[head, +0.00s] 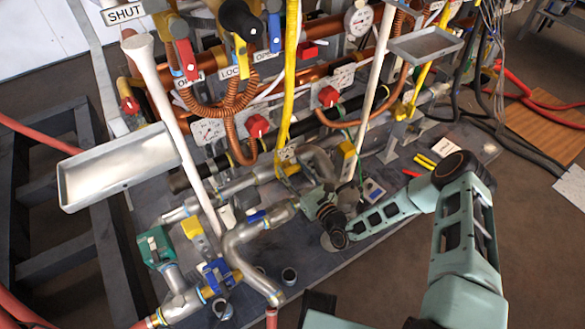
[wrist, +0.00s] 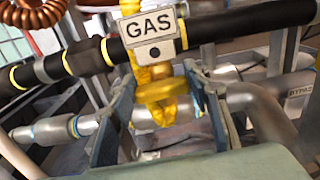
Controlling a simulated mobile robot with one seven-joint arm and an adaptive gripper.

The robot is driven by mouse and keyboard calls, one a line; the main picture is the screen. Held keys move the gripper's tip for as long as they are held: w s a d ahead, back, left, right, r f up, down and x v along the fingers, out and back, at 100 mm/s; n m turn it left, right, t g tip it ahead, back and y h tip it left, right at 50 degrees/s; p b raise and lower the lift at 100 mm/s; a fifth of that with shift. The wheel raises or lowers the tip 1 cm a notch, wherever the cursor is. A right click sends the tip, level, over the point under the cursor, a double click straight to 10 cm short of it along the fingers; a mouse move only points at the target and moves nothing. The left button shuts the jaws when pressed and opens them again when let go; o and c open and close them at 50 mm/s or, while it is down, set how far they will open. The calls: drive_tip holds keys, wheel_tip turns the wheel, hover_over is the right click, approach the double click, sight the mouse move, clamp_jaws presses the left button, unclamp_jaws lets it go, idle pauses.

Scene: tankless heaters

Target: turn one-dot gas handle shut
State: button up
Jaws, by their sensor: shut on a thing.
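The gas tag (wrist: 151,28) in the wrist view reads "GAS" and has a single dark dot below the word. A yellow handle (wrist: 155,92) sits just under it, at the yellow gas pipe. My gripper (wrist: 162,84) has one finger on each side of this handle and is shut on it. In the head view my gripper (head: 318,198) reaches in from the right, low among the pipes. The gas tag also shows in the head view (head: 287,153), on the yellow pipe (head: 289,85). The handle's exact angle is hard to tell.
A black pipe (wrist: 235,24) crosses behind the tag, close above my fingers. Silver pipes (wrist: 262,100) run behind and right of the fingers. Grey trays (head: 120,165) stick out at left and upper right (head: 425,44). A red handle (head: 257,126) is above left.

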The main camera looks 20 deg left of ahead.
idle(0.3)
drive_tip(key=o, duration=1.2)
drive_tip(key=shift+c, duration=0.2)
drive_tip(key=shift+d, duration=0.1)
drive_tip(key=v, duration=1.2)
drive_tip(key=shift+r, duration=0.1)
